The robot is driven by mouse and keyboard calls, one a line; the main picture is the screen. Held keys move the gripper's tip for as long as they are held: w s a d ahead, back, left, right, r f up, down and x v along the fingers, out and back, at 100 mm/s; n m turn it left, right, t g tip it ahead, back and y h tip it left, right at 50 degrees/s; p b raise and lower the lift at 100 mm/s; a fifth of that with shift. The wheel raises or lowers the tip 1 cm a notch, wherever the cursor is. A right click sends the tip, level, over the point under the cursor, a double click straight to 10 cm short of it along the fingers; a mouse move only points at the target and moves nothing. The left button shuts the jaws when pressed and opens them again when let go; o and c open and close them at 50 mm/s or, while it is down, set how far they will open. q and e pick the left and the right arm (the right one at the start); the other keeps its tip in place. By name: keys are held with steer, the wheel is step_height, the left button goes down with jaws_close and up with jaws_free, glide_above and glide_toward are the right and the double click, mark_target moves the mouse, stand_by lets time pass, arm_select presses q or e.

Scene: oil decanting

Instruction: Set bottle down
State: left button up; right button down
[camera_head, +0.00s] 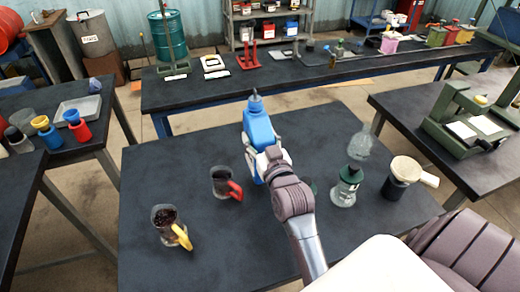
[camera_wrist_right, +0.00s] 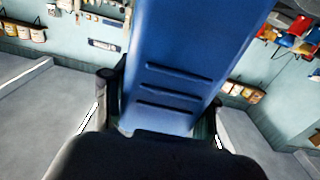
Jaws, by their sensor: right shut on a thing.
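A blue bottle (camera_head: 261,132) with a grey spout on top stands about upright over the middle of the near dark table (camera_head: 330,130). My right gripper (camera_head: 266,160) is shut on it, and my arm hides its lower part. I cannot tell whether its base touches the table. In the right wrist view the blue bottle (camera_wrist_right: 180,60) fills the middle, with three dark grooves on its face. The fingers of my right gripper (camera_wrist_right: 160,110) sit on both sides of it. My left gripper is not in view.
A jug with a red handle (camera_head: 222,184) and a dark-filled jug with a yellow handle (camera_head: 168,226) stand left of my arm. A green-topped clear bottle (camera_head: 346,186), a clear container (camera_head: 361,142) and a black cup with a white funnel (camera_head: 400,178) stand right. The table's back left is clear.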

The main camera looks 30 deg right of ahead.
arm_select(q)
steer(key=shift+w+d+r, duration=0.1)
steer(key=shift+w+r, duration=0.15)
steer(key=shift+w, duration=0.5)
arm_select(e)
step_height(320, 180, down, 4)
steer(key=shift+r, duration=0.2)
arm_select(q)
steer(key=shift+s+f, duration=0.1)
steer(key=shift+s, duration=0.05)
arm_select(e)
steer(key=shift+f, duration=0.1)
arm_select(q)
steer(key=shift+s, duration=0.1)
arm_select(e)
steer(key=shift+c, duration=1.1)
jaws_free()
steer(key=shift+f, duration=0.2)
steer(key=shift+r, duration=0.15)
